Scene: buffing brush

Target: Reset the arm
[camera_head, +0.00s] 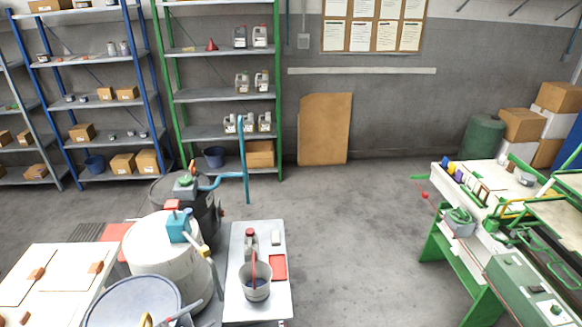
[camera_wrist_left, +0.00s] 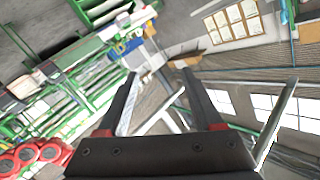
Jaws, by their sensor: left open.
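My left gripper (camera_wrist_left: 160,74) shows in the left wrist view. Its two dark fingers, with red at their bases, stand wide apart with nothing between them. Behind the fingers the room appears tilted and far off, and neither fingertip touches anything. I cannot make out either gripper clearly in the head view. My right gripper is in neither view. I cannot pick out a buffing brush.
A green workbench (camera_head: 436,247) is at the right. Shelves (camera_head: 220,95) line the back. The middle floor (camera_head: 350,240) is clear.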

